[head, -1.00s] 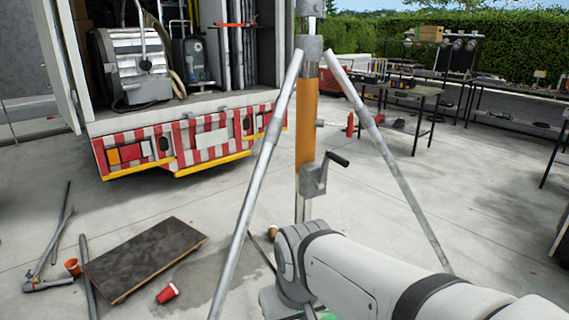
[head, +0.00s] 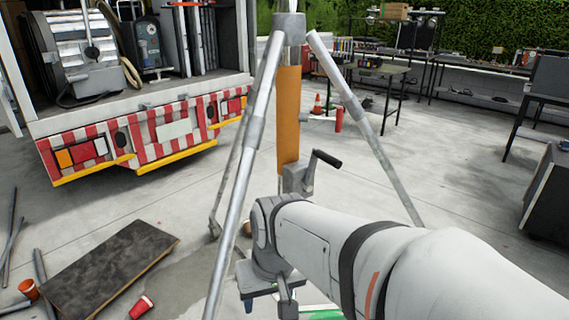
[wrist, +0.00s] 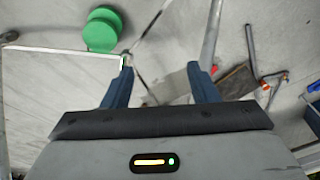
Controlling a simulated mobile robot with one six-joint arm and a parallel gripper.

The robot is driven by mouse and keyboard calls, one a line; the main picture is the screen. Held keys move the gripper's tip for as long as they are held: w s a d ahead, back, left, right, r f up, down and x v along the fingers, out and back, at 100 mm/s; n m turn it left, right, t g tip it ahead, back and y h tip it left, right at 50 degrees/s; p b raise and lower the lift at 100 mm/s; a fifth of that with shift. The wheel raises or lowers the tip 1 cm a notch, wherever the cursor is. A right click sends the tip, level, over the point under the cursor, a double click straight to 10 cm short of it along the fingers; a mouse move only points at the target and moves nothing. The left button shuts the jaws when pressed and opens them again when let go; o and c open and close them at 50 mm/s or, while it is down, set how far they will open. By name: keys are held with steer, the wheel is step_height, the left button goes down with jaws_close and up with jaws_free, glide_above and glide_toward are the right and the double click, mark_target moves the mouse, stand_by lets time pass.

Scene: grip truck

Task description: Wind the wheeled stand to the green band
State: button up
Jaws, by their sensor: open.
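The stand (head: 289,120) rises in the middle of the head view, with splayed grey metal legs and an orange section on its column. The gripper points down at the floor, below the crank in the head view. A green disc (wrist: 102,30) lies beyond the left finger.
A truck (head: 175,130) with an open back stands at the left. Tables (head: 375,68) stand at the back right.

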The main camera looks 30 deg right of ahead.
steer(key=w+d+r+m+y+p, duration=0.25)
steer(key=w+m+y+p, duration=0.35)
steer(key=m, duration=0.6)
steer(key=m+t+h+p, duration=0.45)
steer(key=m+t, duration=1.15)
steer(key=m, duration=0.7)
glide_toward(331, 160)
steer(key=shift+y, duration=0.35)
steer(key=w, duration=0.7)
steer(key=w+f, duration=0.1)
steer(key=w, duration=0.3)
steer(key=shift+a, duration=0.2)
steer(key=shift+c, duration=0.5)
